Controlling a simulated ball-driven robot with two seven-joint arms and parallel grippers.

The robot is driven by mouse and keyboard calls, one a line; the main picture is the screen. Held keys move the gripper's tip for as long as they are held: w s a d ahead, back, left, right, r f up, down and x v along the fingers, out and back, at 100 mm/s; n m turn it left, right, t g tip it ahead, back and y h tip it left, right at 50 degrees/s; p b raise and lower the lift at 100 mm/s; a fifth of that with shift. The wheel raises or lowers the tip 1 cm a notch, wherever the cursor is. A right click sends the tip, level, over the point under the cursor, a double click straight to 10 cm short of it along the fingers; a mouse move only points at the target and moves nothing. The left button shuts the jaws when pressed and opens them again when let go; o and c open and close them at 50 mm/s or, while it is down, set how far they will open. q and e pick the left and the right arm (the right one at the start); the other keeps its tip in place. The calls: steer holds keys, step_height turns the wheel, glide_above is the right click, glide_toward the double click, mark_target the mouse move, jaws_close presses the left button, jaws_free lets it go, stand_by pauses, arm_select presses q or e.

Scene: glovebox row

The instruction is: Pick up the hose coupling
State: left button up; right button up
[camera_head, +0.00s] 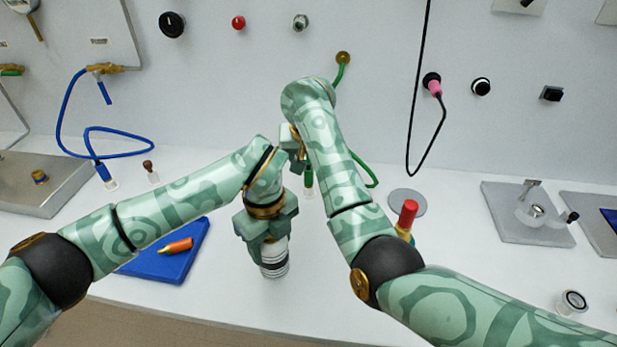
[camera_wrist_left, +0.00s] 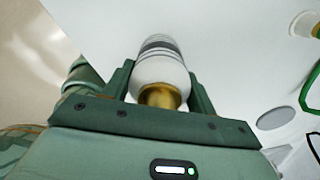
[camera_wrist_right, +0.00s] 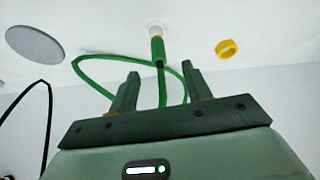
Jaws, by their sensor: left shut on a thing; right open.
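A green hose coupling (camera_wrist_right: 157,50) stands with its end in a small pale holder (camera_wrist_right: 155,29) in the right wrist view. In the head view part of the coupling (camera_head: 308,178) shows beside my right arm. My right gripper (camera_wrist_right: 159,80) is open and empty, with the coupling beyond its fingertips, roughly between them in the picture. In the head view my right gripper (camera_head: 294,148) is partly hidden by its arm. My left gripper (camera_head: 270,240) is shut on a white cylinder with dark bands (camera_head: 274,260) and a brass part, also in the left wrist view (camera_wrist_left: 160,68).
The green hose (camera_wrist_right: 90,68) loops beside the coupling. A yellow ring (camera_wrist_right: 227,48) and a grey disc (camera_wrist_right: 35,46) lie nearby. A red-capped object (camera_head: 408,213) stands close to my right arm. A blue tray (camera_head: 152,262) with an orange item lies left of my left gripper.

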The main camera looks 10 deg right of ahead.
mark_target(309, 171)
steer(key=x, duration=0.9)
steer(key=shift+w+d+f, duration=0.2)
steer(key=shift+w+d, duration=0.05)
jaws_close()
